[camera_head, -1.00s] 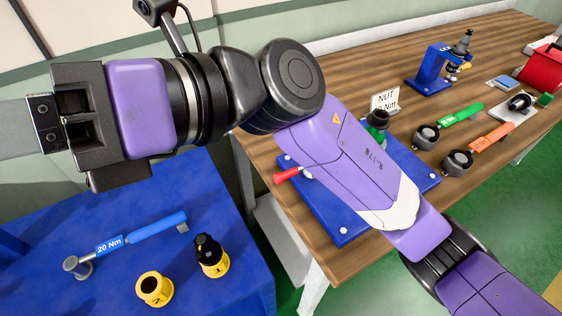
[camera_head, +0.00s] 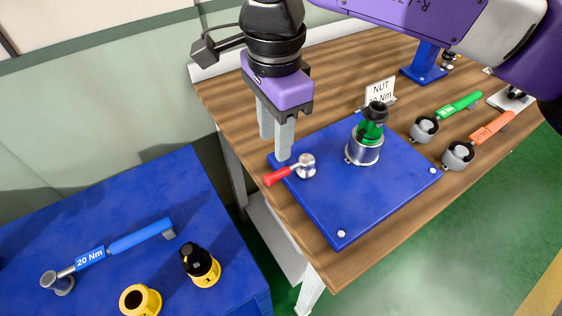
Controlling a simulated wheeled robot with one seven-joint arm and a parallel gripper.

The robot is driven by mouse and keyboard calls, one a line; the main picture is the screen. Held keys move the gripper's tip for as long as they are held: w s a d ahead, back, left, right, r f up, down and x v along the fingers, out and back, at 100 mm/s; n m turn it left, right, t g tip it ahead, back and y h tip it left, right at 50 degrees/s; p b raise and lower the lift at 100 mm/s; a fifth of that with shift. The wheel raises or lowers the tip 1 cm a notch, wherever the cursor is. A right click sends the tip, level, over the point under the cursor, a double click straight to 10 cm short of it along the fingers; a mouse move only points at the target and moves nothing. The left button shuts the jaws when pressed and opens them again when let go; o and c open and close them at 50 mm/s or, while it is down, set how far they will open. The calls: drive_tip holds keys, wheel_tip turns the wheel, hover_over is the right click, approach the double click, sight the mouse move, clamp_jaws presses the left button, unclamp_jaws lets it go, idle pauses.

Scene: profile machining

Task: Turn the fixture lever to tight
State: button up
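The fixture lever (camera_head: 280,175) has a red handle and a silver pivot (camera_head: 305,166). It sits at the left part of the blue fixture plate (camera_head: 345,210), its handle pointing left, slightly past the plate's edge. My gripper (camera_head: 274,150) hangs fingers-down just behind and above the handle. Two grey fingers show, one partly in front of the other; the gap between them is hard to judge. I cannot tell if a finger touches the lever. A green and black part (camera_head: 371,125) stands in a silver holder (camera_head: 363,150) on the plate.
A sign reading NUT (camera_head: 380,91) stands behind the holder. Green (camera_head: 460,104) and orange (camera_head: 492,127) wrenches lie to the right on the wooden table (camera_head: 400,245). A blue table (camera_head: 60,225) at left holds a blue 20 Nm wrench (camera_head: 130,240) and two yellow-black sockets (camera_head: 201,264).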

sight(278, 173)
drive_tip(key=shift+s+d+f, duration=0.1)
drive_tip(key=shift+d+f, duration=0.05)
drive_tip(key=shift+d, duration=0.2)
drive_tip(key=shift+f+p, duration=0.3)
drive_tip(key=shift+f, duration=3.5)
drive_tip(key=shift+a, duration=0.1)
clamp_jaws()
